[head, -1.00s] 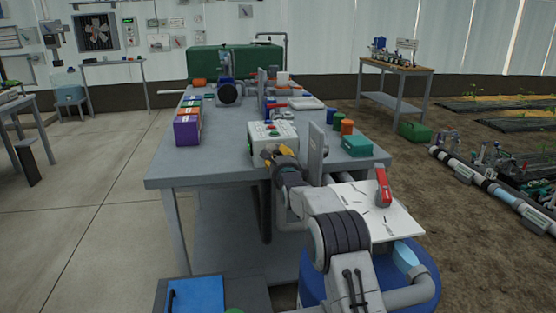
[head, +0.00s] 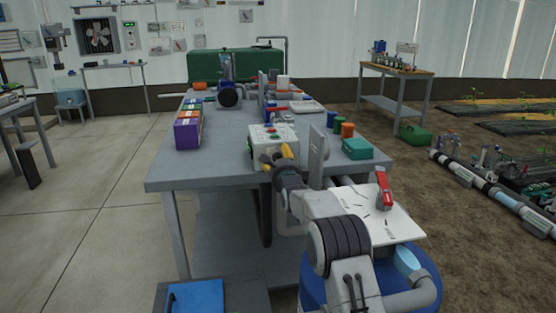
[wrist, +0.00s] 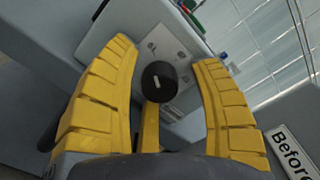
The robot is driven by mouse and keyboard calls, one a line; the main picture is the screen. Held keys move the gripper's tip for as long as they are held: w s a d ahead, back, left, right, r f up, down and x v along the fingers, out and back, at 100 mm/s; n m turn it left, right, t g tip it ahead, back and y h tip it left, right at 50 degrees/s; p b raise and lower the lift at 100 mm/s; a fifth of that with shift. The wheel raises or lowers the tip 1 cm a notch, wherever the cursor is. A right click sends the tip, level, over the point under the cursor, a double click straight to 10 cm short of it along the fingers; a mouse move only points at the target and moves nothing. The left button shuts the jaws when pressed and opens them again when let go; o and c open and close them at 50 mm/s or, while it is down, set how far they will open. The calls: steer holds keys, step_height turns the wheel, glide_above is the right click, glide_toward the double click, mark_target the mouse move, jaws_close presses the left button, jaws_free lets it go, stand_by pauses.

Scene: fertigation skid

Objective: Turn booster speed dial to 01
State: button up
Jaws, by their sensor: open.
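The booster control box (head: 276,135) is light grey-white and stands at the near end of the table, with red and green buttons on its top. In the wrist view, the black round dial (wrist: 159,82) with a pale mark sits on the box's front face (wrist: 178,48). My gripper (head: 277,157) is at the front of the box in the head view. In the wrist view, my gripper (wrist: 165,62) has its yellow fingers open, one on each side of the dial, with a gap on both sides. The dial's scale numbers are too small to read.
An upright grey plate (head: 317,150) stands close to the right of my gripper. A sign reading "Before" (wrist: 292,152) is at the right in the wrist view. Coloured boxes (head: 187,130) and a teal case (head: 357,148) stand on the table.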

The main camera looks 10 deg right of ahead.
steer(key=shift+s, duration=0.1)
steer(key=s, duration=1.1)
steer(key=shift+s, duration=0.4)
stand_by(0.5)
steer(key=s+r+n+g+p, duration=0.6)
steer(key=s+r+n+p, duration=0.4)
steer(key=s+r+p, duration=0.5)
steer(key=s+r+n+g+p, duration=0.2)
steer(key=s+n+g+p, duration=0.1)
steer(key=s, duration=0.8)
steer(key=s+r+n+g+p, duration=0.2)
steer(key=s+n+p, duration=0.4)
steer(key=s, duration=0.5)
steer(key=s+r+n+g+p, duration=0.2)
steer(key=s+p, duration=0.4)
steer(key=s, duration=0.5)
steer(key=n+g, duration=0.1)
steer(key=n, duration=0.1)
steer(key=shift+n+g, duration=0.3)
steer(key=shift+n, duration=0.1)
